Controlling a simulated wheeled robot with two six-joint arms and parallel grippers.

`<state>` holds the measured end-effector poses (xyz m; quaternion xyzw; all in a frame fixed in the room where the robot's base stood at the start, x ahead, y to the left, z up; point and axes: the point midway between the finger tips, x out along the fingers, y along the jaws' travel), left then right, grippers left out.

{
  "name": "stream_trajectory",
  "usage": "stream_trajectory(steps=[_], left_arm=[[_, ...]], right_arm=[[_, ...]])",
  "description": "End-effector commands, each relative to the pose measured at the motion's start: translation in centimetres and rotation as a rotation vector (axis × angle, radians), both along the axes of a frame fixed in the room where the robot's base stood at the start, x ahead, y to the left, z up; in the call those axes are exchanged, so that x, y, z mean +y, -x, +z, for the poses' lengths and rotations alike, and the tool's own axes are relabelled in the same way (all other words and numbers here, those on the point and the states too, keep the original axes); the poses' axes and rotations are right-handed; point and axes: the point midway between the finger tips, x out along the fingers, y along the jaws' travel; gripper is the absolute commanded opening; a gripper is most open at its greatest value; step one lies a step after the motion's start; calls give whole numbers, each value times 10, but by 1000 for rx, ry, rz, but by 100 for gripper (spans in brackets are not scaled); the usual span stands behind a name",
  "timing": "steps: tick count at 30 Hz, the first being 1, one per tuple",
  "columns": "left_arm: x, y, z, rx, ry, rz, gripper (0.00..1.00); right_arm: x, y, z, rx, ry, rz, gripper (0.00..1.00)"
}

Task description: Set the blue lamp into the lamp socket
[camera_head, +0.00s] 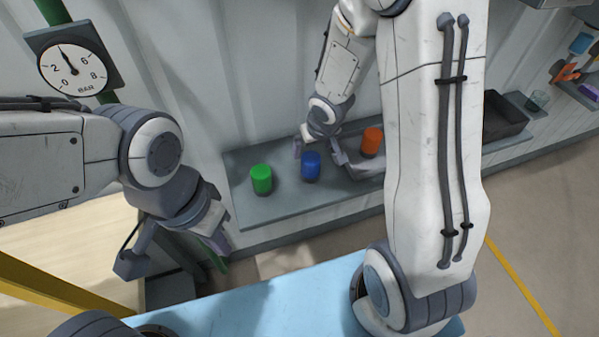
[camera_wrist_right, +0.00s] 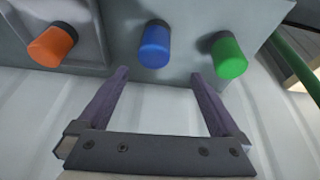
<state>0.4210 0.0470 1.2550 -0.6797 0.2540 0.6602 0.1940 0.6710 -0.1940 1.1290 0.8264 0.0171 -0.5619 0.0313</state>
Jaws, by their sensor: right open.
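The blue lamp (camera_head: 311,165) stands upright on a grey shelf between the green lamp (camera_head: 261,178) and the orange lamp (camera_head: 372,140). My right gripper (camera_head: 319,152) is open beside the blue lamp. In the right wrist view, the blue lamp (camera_wrist_right: 155,46) lies just beyond the open fingertips (camera_wrist_right: 160,76), roughly centred between them, and is not gripped. My left gripper (camera_head: 216,240) hangs low left of the shelf, and its fingers are too unclear to judge. I cannot pick out the lamp socket in either view.
The grey shelf (camera_head: 245,205) runs along a corrugated wall. The green lamp (camera_wrist_right: 228,58) and orange lamp (camera_wrist_right: 52,46) flank the blue one closely. A dark tray (camera_head: 503,118) sits farther right. A pressure gauge (camera_head: 72,68) is at upper left.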

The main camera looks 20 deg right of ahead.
Motion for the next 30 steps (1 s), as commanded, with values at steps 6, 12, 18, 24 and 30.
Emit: stream_trajectory(steps=[6,12,18,24,30], left_arm=[[0,0,-1,0,0,0,0],[0,0,-1,0,0,0,0],[0,0,-1,0,0,0,0],[0,0,-1,0,0,0,0],[0,0,-8,0,0,0,0]], right_arm=[[81,76,71,90,81,202,100],[132,188,111,244,54,440,100],[145,247,125,335,16,578,100],[145,251,126,345,14,589,100],[145,251,118,344,14,586,100]])
